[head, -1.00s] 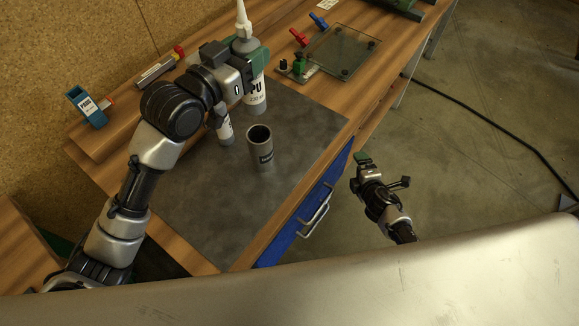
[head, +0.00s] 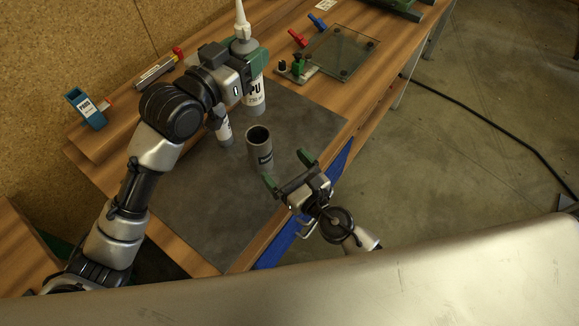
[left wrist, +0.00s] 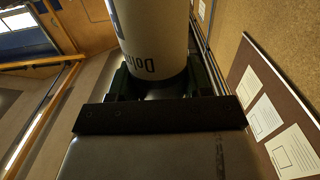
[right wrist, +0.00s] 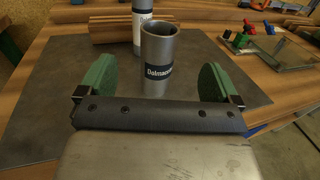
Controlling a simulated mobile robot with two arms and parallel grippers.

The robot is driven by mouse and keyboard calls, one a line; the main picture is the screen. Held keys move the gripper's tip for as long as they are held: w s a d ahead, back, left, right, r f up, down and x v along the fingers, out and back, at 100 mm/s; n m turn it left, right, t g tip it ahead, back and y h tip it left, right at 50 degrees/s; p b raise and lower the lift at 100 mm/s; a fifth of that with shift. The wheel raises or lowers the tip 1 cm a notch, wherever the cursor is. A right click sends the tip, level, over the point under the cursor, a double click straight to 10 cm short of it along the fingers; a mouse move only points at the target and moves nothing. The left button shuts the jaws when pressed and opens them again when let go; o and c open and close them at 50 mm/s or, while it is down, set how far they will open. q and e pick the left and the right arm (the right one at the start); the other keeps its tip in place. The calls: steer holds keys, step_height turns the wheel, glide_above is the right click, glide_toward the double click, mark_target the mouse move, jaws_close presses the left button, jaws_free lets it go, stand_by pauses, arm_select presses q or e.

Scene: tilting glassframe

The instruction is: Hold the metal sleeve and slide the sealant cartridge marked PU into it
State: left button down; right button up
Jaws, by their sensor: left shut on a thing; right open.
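The sealant cartridge marked PU (head: 256,94) is white with a pale nozzle on top and is upright. My left gripper (head: 247,58) is shut on its upper part; the cartridge also fills the top of the left wrist view (left wrist: 152,38). I cannot tell whether its bottom touches the bench. The grey metal sleeve (head: 259,147) stands upright and open-topped on the dark mat. In the right wrist view the sleeve (right wrist: 158,60) shows a dark label, ahead of and between the green fingers. My right gripper (head: 288,171) is open and empty, near the sleeve but not around it.
The dark mat (head: 205,195) is clear at the front left. A glass pane (head: 342,50), red and blue clamps, and a blue box (head: 86,106) lie farther off.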

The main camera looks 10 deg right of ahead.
mark_target(265, 144)
steer(key=x, duration=1.1)
steer(key=shift+w+a, duration=0.15)
steer(key=shift+w, duration=0.1)
steer(key=c, duration=1.1)
arm_select(q)
steer(key=shift+n+t+y, duration=0.3)
steer(key=shift+y, duration=0.1)
steer(key=shift+f, duration=3.85)
arm_select(e)
steer(key=shift+o, duration=0.2)
